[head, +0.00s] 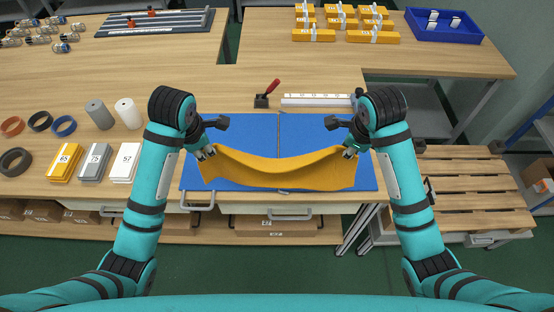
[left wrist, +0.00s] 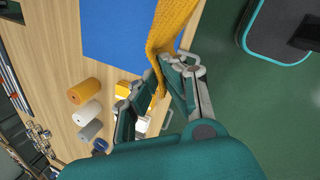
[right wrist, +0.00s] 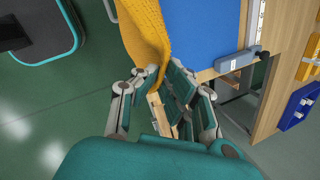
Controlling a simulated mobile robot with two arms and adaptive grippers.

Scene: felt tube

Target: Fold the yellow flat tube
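The yellow flat tube (head: 280,172) is stretched between my two grippers over the front of the blue mat (head: 240,130). Its upper edge sags in the middle. I cannot tell how much of it touches the mat. My left gripper (head: 208,153) is shut on its left upper corner; the left wrist view shows the felt (left wrist: 168,35) running up from between the fingertips. My right gripper (head: 350,152) is shut on its right upper corner; the right wrist view shows the felt (right wrist: 146,35) between the fingertips.
A red-handled tool (head: 266,95) and a white ruler-like bar (head: 317,100) lie behind the mat. Tape rings (head: 40,121), rolls (head: 128,113) and numbered stacks (head: 65,163) stand at left. A wooden pallet (head: 470,190) is at right. The mat's rear half is clear.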

